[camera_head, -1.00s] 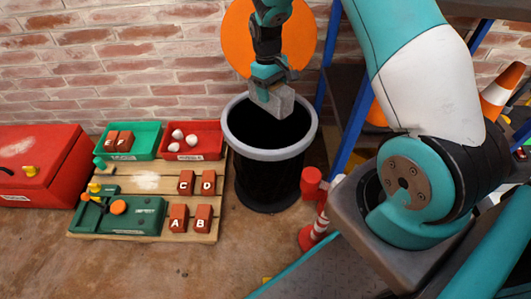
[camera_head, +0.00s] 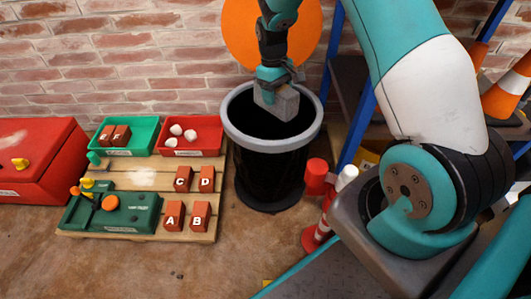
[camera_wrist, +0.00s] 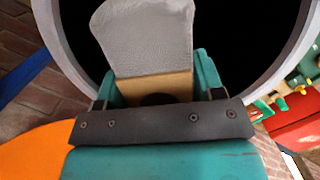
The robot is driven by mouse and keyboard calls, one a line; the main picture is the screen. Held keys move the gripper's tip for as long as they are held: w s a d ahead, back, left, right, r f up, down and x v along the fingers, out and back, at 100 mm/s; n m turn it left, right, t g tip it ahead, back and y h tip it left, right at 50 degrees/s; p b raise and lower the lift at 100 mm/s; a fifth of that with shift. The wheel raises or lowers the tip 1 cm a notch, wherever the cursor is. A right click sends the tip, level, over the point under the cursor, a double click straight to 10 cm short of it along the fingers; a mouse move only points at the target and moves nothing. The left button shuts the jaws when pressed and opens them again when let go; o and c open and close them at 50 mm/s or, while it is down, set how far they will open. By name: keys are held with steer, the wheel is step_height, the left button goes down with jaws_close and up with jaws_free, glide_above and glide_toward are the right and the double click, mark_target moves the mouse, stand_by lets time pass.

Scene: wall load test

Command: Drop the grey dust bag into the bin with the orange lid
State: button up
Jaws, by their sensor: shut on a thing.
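The grey dust bag (camera_head: 281,103) is held in my gripper (camera_head: 270,88), over the mouth of the black bin (camera_head: 268,180) with the grey rim. In the wrist view the bag (camera_wrist: 145,35) stands out beyond the gripper (camera_wrist: 155,85), with a tan part between the jaws and the dark bin opening behind it. The orange lid (camera_head: 262,30) is round and stands raised behind the bin against the brick wall. It also shows at the lower left of the wrist view (camera_wrist: 35,152). The bin's floor is too dark to see.
Left of the bin is a wooden pallet (camera_head: 150,178) with a green tray (camera_head: 128,148), a red tray (camera_head: 190,153) with whitish lumps, lettered bricks and a green tool. A red box (camera_head: 40,165) stands far left. A red-and-white post (camera_head: 318,210) and blue-framed shelf (camera_head: 362,125) stand right.

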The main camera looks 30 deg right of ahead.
steer(key=o, duration=1.3)
steer(key=w+r+p, duration=0.1)
steer(key=r+p, duration=0.1)
steer(key=r, duration=0.3)
steer(key=r+p, duration=0.3)
steer(key=r, duration=0.3)
steer(key=w+r+p, duration=0.1)
steer(key=r+p, duration=0.1)
steer(key=r, duration=0.4)
steer(key=shift+w+a+r, duration=0.15)
steer(key=shift+w+a, duration=0.1)
steer(key=shift+w, duration=0.05)
steer(key=s+a+r+n+t+y, duration=0.1)
steer(key=s+a+r+n+y, duration=0.1)
steer(key=s+a+r, duration=0.6)
steer(key=s+a+r+n+t+y, duration=0.15)
steer(key=s+a+r, duration=0.25)
steer(key=s+a, duration=0.8)
steer(key=s+a+n, duration=0.1)
steer(key=s+a, duration=0.3)
steer(key=s, duration=0.6)
steer(key=shift+g+y, duration=0.35)
steer(key=shift+y, duration=0.2)
step_height(320, 180, up, 36)
steer(key=p, duration=3.6)
steer(key=shift+s+r, duration=0.1)
steer(key=shift+s, duration=0.05)
